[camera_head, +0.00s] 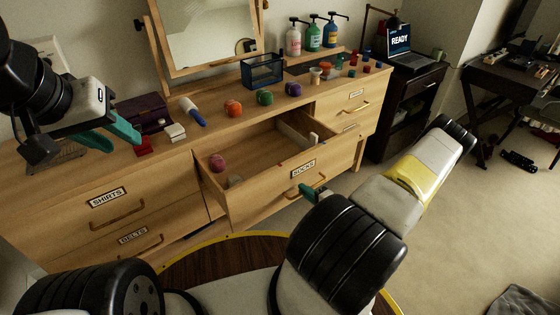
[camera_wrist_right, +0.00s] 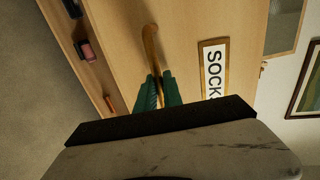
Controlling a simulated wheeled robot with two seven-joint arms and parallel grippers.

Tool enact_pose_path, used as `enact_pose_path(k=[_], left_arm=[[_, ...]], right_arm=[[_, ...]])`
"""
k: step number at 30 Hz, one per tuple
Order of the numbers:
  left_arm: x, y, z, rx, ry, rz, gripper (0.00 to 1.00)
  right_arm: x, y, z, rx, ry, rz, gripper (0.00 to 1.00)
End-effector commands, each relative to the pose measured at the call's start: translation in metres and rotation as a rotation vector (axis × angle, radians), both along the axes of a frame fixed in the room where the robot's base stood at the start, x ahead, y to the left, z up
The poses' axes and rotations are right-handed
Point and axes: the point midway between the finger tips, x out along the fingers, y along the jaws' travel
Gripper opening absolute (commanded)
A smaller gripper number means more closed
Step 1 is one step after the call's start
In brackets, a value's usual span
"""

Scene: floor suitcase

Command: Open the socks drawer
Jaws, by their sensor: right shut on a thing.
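The socks drawer (camera_head: 262,200) is a wooden drawer pulled well out of the dresser, with a white SOCKS label (camera_head: 303,168) on its front. A pink ball (camera_head: 217,162) and a small pale item lie inside it. My right gripper (camera_head: 308,190) is at the drawer front, shut on the drawer's handle (camera_head: 322,184). In the right wrist view the green fingers (camera_wrist_right: 158,92) close around the curved handle (camera_wrist_right: 151,45), beside the label (camera_wrist_right: 214,68). My left gripper (camera_head: 122,133) has teal fingers and hovers above the left part of the dresser top; its finger gap is unclear.
The shirts drawer (camera_head: 105,205) and belts drawer (camera_head: 135,243) at the left look shut. The dresser top holds a mirror (camera_head: 210,35), a blue basket (camera_head: 262,70), pump bottles (camera_head: 313,38), rolled coloured items and a purple box (camera_head: 143,110). Carpet (camera_head: 460,215) is open at the right.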

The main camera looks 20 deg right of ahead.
Motion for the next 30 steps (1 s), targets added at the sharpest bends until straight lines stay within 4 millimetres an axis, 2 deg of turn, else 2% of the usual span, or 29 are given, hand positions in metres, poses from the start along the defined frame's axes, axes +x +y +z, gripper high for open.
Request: enact_pose_path(k=[1, 6, 12, 18, 29, 30], left_arm=[[0.0, 0.0, 0.0, 0.0, 0.0, 0.0, 0.36], [0.0, 0.0, 0.0, 0.0, 0.0, 0.0, 0.36], [0.0, 0.0, 0.0, 0.0, 0.0, 0.0, 0.36], [0.0, 0.0, 0.0, 0.0, 0.0, 0.0, 0.36], [0.0, 0.0, 0.0, 0.0, 0.0, 0.0, 0.36], [0.0, 0.0, 0.0, 0.0, 0.0, 0.0, 0.36]], right_arm=[[-0.012, -0.005, -0.001, 0.0, 0.003, -0.002, 0.0], [-0.044, -0.016, 0.0, 0.001, 0.003, 0.0, 0.0], [-0.067, -0.024, 0.0, 0.001, 0.001, 0.0, 0.0], [-0.077, -0.027, 0.0, 0.0, 0.001, 0.002, 0.0], [-0.078, -0.028, 0.0, 0.0, 0.001, 0.002, 0.0], [-0.078, -0.028, 0.0, 0.0, 0.001, 0.002, 0.13]])
